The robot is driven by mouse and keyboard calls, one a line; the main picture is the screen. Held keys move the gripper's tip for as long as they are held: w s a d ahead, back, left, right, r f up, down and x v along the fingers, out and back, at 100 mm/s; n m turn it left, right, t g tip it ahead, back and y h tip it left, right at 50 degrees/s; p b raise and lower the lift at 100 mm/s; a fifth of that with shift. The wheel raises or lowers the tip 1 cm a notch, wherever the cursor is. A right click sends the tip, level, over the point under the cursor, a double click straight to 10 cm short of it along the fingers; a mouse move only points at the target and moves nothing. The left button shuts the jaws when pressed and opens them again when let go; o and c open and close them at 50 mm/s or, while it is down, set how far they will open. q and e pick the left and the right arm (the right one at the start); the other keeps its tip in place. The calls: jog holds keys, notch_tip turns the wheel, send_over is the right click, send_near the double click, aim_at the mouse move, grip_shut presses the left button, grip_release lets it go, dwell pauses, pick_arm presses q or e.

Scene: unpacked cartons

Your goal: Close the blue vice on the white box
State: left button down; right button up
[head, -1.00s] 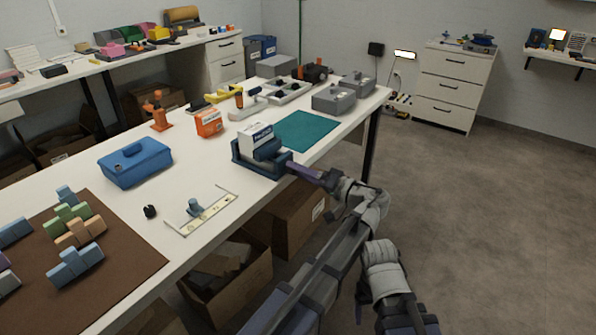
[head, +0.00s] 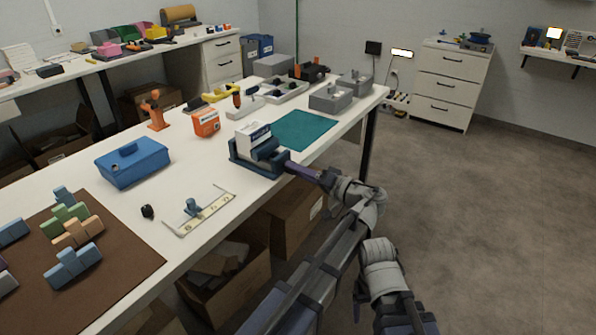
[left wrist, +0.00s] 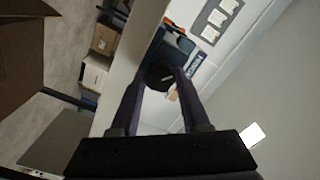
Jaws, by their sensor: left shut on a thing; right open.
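The blue vice (head: 240,163) stands near the right long edge of the white table. The white box (head: 252,136), with blue print, sits upright between its jaws. I cannot tell whether both jaws touch the box. My left gripper (head: 291,168) is at the vice's handle end on the table-edge side. In the left wrist view its two purple fingers (left wrist: 159,80) are shut on the dark round vice handle (left wrist: 158,77), with the vice and box partly hidden behind it. My right arm shows at the lower right; its fingers are not visible.
A teal mat (head: 304,130) lies behind the vice. An orange box (head: 205,122) and a blue toolbox (head: 133,162) stand to the left. A white fixture (head: 205,210) is in front. Cartons (head: 297,215) stand under the table; the floor at right is clear.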

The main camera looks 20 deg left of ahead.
pick_arm(q)
jog(key=m, duration=0.9)
jog(key=shift+m, duration=0.5)
dwell(0.4)
jog(key=shift+c, duration=1.9)
grip_release()
